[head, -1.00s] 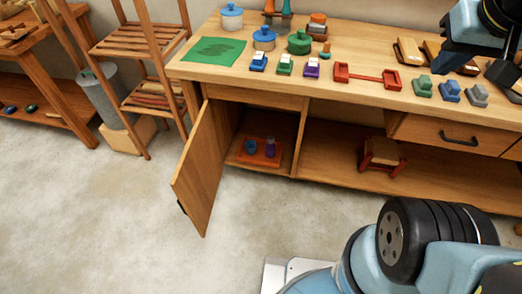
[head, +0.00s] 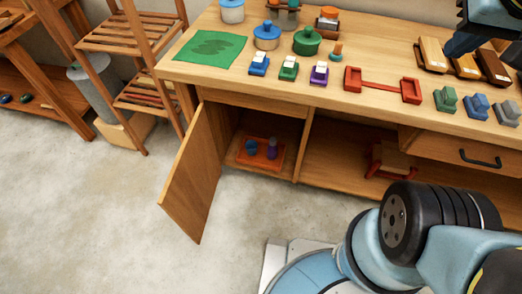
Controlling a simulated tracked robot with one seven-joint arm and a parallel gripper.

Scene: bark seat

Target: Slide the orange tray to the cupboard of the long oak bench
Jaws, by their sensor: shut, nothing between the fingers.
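The orange tray (head: 258,163) lies inside the open left compartment, the cupboard (head: 230,120), of the long oak bench (head: 350,120). It sits on the compartment's floor, carrying a small blue item (head: 251,147) and a purple item (head: 272,149). The cupboard's door (head: 192,188) is swung open to the left, toward me. Part of my arm (head: 492,15) shows over the bench at the top right, and its thick lower joints (head: 410,235) show at the bottom right. I cannot make out my gripper's fingers; they are out of the picture.
The bench top holds a green mat (head: 208,46), lidded pots (head: 307,40), a red rack (head: 382,84) and several small coloured blocks. A red stool (head: 388,160) stands in the bench's open middle bay. A slatted wooden shelf (head: 140,45) stands left. The floor before the cupboard is clear.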

